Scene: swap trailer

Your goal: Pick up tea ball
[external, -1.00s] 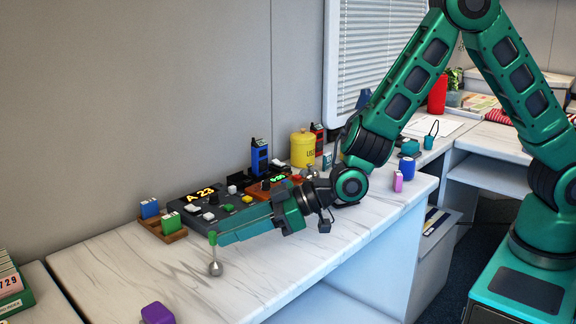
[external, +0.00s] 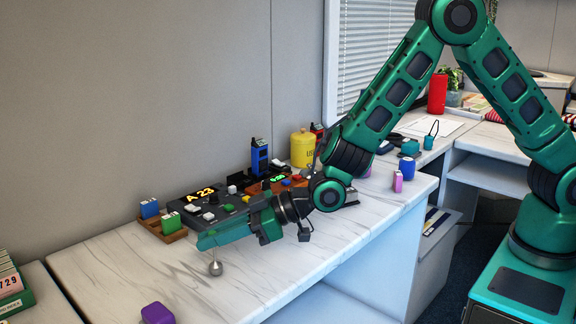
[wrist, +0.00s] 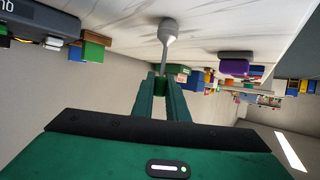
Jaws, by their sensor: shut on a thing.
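The tea ball (external: 215,268) is a small silver ball on a thin stem at the front of the white marbled counter (external: 130,278). My gripper (external: 203,240) is right above it, its fingers reaching left and low over the counter. In the wrist view, the tea ball (wrist: 168,27) shows at the top, with its stem running down to the tips of my gripper (wrist: 161,84). The fingers are shut on the stem's end. I cannot tell whether the ball touches the counter.
A purple block (external: 157,313) lies at the front left. A control panel (external: 215,207) and a wooden holder with blue and green blocks (external: 172,225) stand behind the gripper. A yellow canister (external: 303,149) is farther right. The counter's front middle is clear.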

